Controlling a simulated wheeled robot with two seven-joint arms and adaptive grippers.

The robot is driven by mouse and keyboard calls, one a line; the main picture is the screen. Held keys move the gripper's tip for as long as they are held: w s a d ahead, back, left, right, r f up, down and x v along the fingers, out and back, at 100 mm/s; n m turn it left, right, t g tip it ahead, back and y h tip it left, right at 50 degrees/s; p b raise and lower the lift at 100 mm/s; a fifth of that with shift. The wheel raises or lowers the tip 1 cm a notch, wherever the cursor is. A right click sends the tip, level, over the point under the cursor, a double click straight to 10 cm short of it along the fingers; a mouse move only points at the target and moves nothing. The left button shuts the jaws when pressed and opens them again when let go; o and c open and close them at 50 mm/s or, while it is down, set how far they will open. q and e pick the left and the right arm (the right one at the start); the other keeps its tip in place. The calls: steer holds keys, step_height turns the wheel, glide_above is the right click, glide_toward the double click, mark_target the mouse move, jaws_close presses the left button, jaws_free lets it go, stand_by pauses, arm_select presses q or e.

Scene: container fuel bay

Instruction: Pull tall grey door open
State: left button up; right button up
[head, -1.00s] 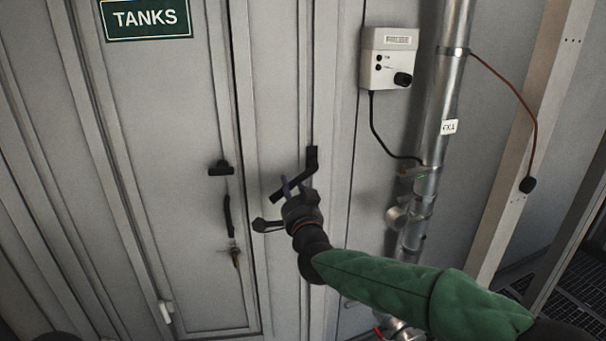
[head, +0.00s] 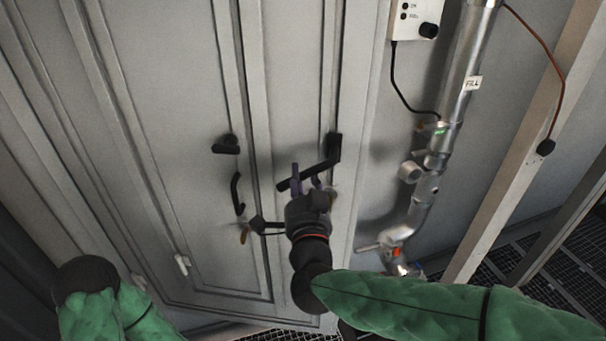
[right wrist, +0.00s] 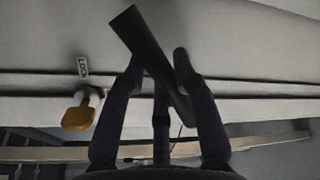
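The tall grey door (head: 170,110) fills the left and middle of the head view and looks closed. It has a black latch (head: 226,144) and a curved black pull handle (head: 237,193). To their right, a black lever (head: 325,163) slants down-left from a vertical bar. My right gripper (head: 306,180) is at this lever. In the right wrist view my fingers (right wrist: 159,68) are spread, with the lever (right wrist: 140,38) slanting between or across them; I cannot tell whether they touch it. My left arm shows at lower left, but its gripper is out of view.
A metal pipe (head: 458,95) labelled FILL, with valves, runs right of the door. A white control box (head: 416,16) and its cable hang beside it. A slanted beam (head: 520,150) stands farther right.

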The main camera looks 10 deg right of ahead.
steer(key=o, duration=0.3)
steer(key=shift+r, duration=0.15)
steer(key=shift+o, duration=0.2)
steer(key=s+a+f, duration=0.1)
steer(key=s, duration=1.1)
steer(key=shift+f, duration=0.3)
